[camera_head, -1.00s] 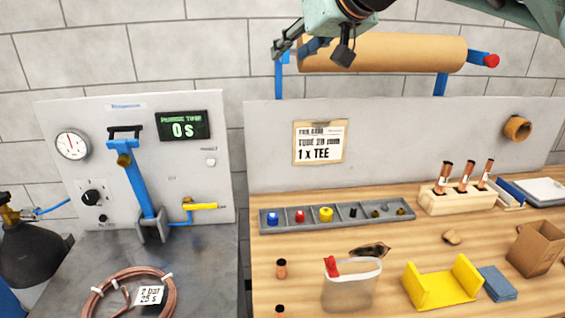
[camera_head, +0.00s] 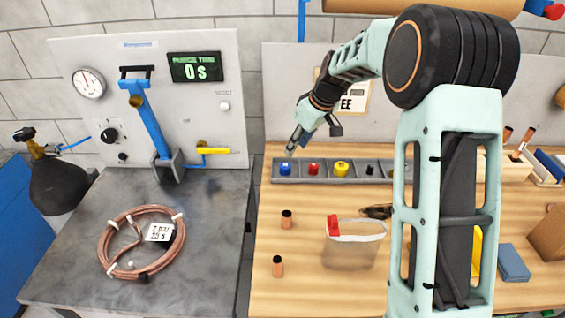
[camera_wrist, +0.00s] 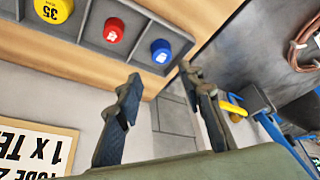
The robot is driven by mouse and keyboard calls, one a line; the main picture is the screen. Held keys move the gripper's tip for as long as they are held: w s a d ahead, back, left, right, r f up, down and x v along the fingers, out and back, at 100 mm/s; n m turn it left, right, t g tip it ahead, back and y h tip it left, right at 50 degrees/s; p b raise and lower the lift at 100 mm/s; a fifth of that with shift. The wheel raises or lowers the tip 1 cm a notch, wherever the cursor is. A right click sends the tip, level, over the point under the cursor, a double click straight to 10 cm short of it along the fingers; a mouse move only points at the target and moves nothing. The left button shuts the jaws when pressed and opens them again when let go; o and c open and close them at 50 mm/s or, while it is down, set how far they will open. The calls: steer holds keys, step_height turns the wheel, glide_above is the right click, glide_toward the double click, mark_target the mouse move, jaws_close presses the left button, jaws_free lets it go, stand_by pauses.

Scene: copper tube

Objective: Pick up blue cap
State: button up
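The blue cap (camera_head: 285,169) sits in the leftmost compartment of the grey divided tray (camera_head: 300,180) on the wooden bench. In the wrist view the blue cap (camera_wrist: 161,51) lies at the end of the tray, above and between my finger tips in the picture. My gripper (camera_head: 294,146) is just above and behind the blue cap in the head view, apart from it as far as I can tell. In the wrist view my gripper (camera_wrist: 160,80) has its two fingers spread wide with nothing between them.
A red cap (camera_head: 313,169) and a yellow cap (camera_head: 342,168) sit in neighbouring compartments. Copper pieces (camera_head: 287,219) and a clear bag with a red clip (camera_head: 355,243) stand on the bench. A copper coil (camera_head: 140,240) lies on the grey table at left. The backboard (camera_head: 285,100) rises behind the tray.

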glide_above(285, 165)
steer(key=s+d, duration=0.2)
step_height(285, 165, down, 5)
steer(key=shift+d+r+p, duration=0.1)
steer(key=shift+r+p, duration=0.05)
steer(key=shift+p, duration=0.15)
steer(key=shift+p+x, duration=0.75)
steer(key=shift+x, duration=2.3)
steer(key=shift+w+r, duration=0.1)
steer(key=shift+c, duration=0.4)
steer(key=c, duration=0.4)
